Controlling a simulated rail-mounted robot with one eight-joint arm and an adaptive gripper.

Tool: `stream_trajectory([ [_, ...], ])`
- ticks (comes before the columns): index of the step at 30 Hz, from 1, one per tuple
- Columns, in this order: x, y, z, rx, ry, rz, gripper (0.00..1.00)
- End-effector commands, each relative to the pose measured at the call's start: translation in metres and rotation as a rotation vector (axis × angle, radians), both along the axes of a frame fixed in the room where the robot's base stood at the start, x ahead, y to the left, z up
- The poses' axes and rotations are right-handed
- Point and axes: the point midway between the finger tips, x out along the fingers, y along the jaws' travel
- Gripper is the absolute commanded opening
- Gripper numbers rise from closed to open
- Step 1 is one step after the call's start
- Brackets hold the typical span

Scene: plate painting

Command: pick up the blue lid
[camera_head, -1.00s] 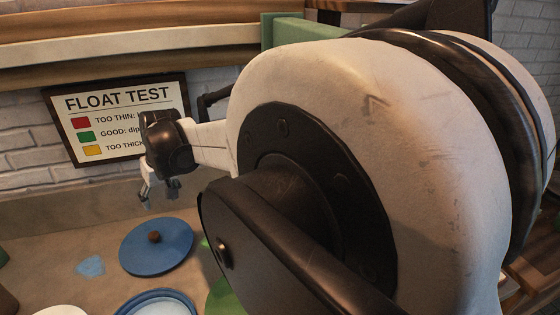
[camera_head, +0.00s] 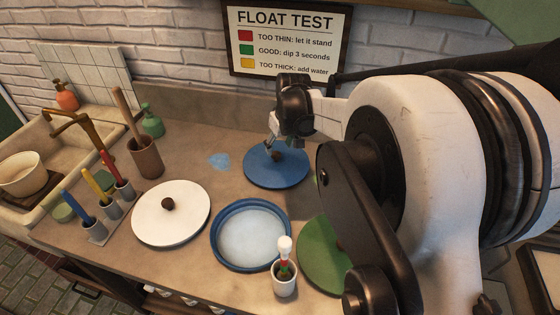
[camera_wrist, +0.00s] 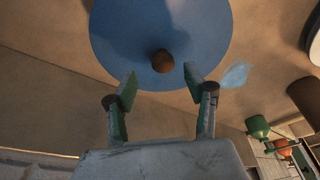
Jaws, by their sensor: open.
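The blue lid (camera_head: 283,172) is a flat disc with a brown knob, lying on the counter below the float test sign. In the wrist view the blue lid (camera_wrist: 205,28) fills the top middle, with its brown knob (camera_wrist: 162,61) just beyond and between the fingertips. My gripper (camera_head: 277,147) is above the lid near the knob in the head view. In the wrist view my gripper (camera_wrist: 158,88) is open with nothing between its fingers. My gripper and arm hide part of the lid in the head view.
A blue-rimmed plate (camera_head: 217,254), a white lid (camera_head: 153,231) and a green lid (camera_head: 311,262) lie nearby. A white cup (camera_head: 285,283) holds a tool. A brush holder (camera_head: 96,236), a brown pot (camera_head: 147,160) and a sink (camera_head: 45,138) are at left. A blue puddle (camera_head: 219,161) is beside the lid.

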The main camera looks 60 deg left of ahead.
Motion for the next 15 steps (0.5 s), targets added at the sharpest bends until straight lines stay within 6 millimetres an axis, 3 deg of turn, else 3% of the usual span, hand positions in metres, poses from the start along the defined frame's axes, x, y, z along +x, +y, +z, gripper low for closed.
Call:
stream_trajectory([
  [15, -0.005, 0.015, -0.049, 0.000, 0.000, 0.001, 0.48],
])
